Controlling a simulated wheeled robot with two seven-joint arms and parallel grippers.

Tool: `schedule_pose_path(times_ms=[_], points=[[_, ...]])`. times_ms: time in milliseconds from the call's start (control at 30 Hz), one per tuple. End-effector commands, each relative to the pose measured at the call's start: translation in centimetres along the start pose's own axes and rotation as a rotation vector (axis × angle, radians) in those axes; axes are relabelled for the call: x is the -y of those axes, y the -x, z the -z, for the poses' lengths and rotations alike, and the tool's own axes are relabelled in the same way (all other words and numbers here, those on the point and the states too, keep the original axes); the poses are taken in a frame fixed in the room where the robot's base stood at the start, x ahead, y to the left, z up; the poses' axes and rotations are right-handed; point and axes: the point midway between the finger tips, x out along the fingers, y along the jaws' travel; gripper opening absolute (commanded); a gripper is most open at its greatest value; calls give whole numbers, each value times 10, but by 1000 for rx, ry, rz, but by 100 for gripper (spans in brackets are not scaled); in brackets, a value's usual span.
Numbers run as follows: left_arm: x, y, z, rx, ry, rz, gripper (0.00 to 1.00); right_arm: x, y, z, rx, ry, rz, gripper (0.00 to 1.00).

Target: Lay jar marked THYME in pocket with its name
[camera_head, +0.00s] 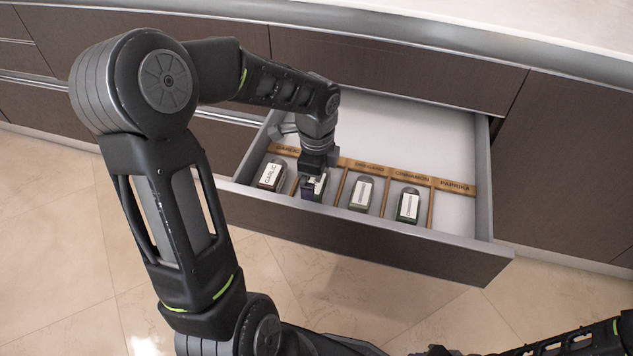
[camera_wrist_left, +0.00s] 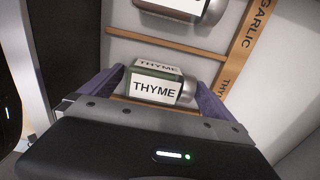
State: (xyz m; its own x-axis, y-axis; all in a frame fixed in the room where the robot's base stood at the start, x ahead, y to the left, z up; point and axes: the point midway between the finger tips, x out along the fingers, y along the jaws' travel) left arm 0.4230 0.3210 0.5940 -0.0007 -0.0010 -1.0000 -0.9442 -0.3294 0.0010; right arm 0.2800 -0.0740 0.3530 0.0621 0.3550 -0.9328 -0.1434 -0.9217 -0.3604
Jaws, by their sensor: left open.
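The THYME jar (camera_wrist_left: 155,86), with a white label and a greyish cap, lies on its side in the drawer. It sits in the second pocket from the left, and the wooden strip (camera_wrist_left: 228,80) at its cap end reads THY, the rest cut off by the gripper. My left gripper (camera_head: 313,188) is over this pocket, its purple fingers open on either side of the jar; whether they touch it I cannot tell. In the head view the gripper mostly hides the jar. A dark end of my right arm (camera_head: 437,351) is cut off at the bottom edge; its jaws cannot be made out.
The open drawer (camera_head: 370,235) has wooden dividers. The garlic jar (camera_head: 271,174) lies in the pocket to the left. Two more jars lie to the right, the nearer one (camera_head: 361,193) and the cinnamon-pocket one (camera_head: 408,205). The PAPRIKA pocket (camera_head: 452,212) is empty.

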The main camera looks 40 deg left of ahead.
Motion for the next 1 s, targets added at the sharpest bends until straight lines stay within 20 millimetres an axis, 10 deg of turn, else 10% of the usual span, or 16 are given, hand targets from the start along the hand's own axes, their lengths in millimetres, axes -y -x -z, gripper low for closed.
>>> schedule_pose_path(times_ms=[700, 1000], points=[[1, 112, 0, 0, 0, 3, 100, 12, 30, 0, 1, 3, 0, 36], [0, 123, 0, 0, 0, 0, 100, 12, 32, 0, 1, 4, 0, 36]])
